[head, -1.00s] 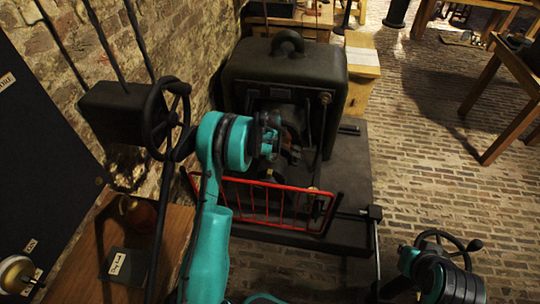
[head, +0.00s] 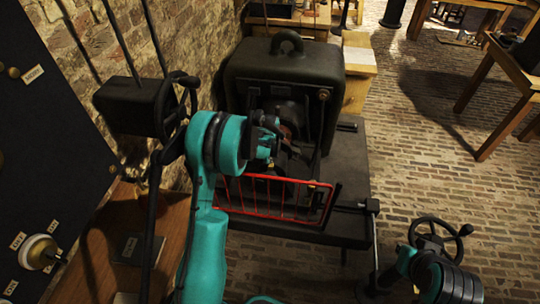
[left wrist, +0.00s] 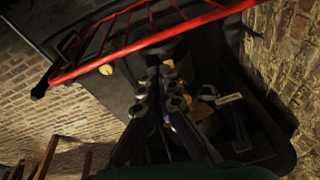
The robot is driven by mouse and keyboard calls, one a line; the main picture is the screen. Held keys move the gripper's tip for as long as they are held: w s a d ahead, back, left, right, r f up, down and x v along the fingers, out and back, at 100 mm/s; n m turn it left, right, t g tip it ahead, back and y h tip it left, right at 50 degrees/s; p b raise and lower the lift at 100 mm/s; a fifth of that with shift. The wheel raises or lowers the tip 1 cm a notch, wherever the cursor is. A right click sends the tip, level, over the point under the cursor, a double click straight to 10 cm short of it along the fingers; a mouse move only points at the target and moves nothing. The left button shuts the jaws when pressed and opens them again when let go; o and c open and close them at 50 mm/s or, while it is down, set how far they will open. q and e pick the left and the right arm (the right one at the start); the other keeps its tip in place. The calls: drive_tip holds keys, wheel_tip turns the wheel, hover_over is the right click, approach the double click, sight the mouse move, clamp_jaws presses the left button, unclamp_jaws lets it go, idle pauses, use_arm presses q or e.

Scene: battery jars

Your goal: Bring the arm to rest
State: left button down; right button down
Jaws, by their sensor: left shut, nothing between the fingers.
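My left arm comes up from the bottom in the head view, and its teal wrist is in front of the dark machine (head: 285,70). My left gripper (head: 284,152) is small and dark against the machine's open front, above the red guard rail (head: 275,200). In the left wrist view the fingers of my left gripper (left wrist: 165,95) are close together with nothing between them. The red guard rail (left wrist: 150,40) crosses the top of that view. Part of my right arm shows at the lower right of the head view; its gripper is out of sight.
A black handwheel (head: 172,108) and box stand by the brick wall at left. A wooden table (head: 105,245) and a dark panel (head: 40,140) are at lower left. Another handwheel (head: 440,240) is by my right arm.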

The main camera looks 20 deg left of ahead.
use_arm(q)
drive_tip(key=s+d+r+t, duration=0.1)
drive_tip(key=s+d+r, duration=0.2)
drive_tip(key=s+r, duration=0.45)
drive_tip(key=s+d+r+t, duration=0.1)
drive_tip(key=s+d+r, duration=0.35)
drive_tip(key=r, duration=0.65)
drive_tip(key=s+d+r+t, duration=0.1)
drive_tip(key=s+d, duration=0.1)
drive_tip(key=s, duration=0.6)
drive_tip(key=s+d+r+m+t+h, duration=0.1)
drive_tip(key=s+d, duration=0.1)
drive_tip(key=s, duration=0.7)
drive_tip(key=shift+d+r+t, duration=0.15)
drive_tip(key=shift+r+t, duration=0.05)
drive_tip(key=shift+t, duration=0.1)
